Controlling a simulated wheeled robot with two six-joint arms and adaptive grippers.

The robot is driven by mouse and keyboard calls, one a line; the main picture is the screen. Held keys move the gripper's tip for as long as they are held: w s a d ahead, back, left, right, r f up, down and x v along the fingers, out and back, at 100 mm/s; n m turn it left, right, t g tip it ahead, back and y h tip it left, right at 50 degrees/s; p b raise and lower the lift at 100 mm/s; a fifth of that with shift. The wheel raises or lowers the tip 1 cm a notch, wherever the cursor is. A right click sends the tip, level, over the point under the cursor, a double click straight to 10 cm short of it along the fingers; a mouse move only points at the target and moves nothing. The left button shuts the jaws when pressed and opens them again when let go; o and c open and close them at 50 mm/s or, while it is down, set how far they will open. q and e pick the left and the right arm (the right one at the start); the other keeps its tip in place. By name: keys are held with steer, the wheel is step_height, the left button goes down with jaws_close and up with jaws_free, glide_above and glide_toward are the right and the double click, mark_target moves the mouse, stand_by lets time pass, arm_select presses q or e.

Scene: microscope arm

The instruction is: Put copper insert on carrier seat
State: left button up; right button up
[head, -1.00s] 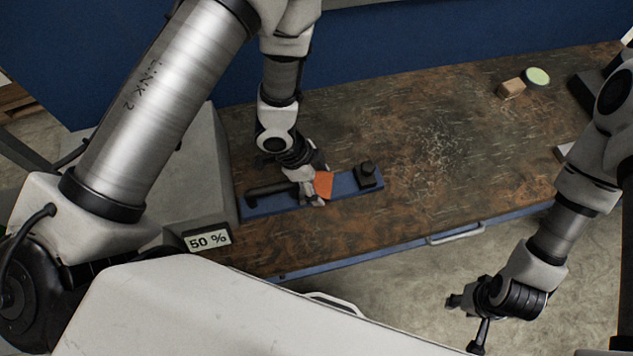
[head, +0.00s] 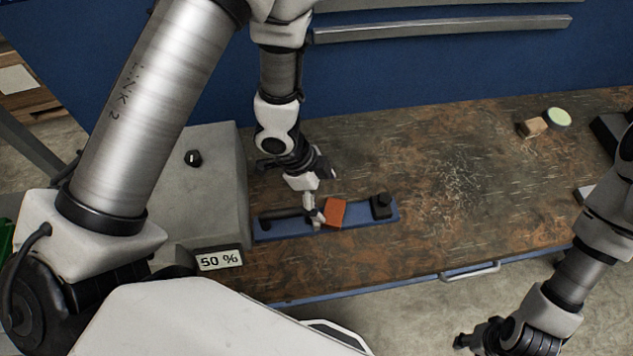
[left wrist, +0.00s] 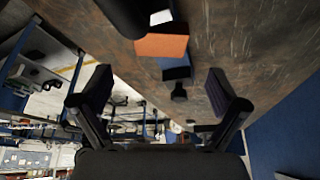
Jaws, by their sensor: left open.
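The copper insert (head: 335,211) is an orange block at the middle of the blue carrier (head: 359,214), between a black bar and a black knob. Part of it overlaps a small grey metal piece, so I cannot tell how fully it sits in the seat. It also shows in the left wrist view (left wrist: 161,45), beyond my open fingers. My left gripper (head: 309,184) is open and empty, just behind and above the carrier, apart from the insert. The fingers also show wide apart in the left wrist view (left wrist: 160,100). My right gripper (head: 466,341) hangs in front of the table; its jaws are unclear.
The black bar (head: 283,215) and black knob (head: 381,206) rise from the carrier. A small wooden block (head: 532,128) and a pale green disc (head: 558,118) lie far right. The table's middle is clear.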

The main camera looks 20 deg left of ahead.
arm_select(q)
steer(key=v, duration=0.6)
steer(key=shift+p, duration=0.45)
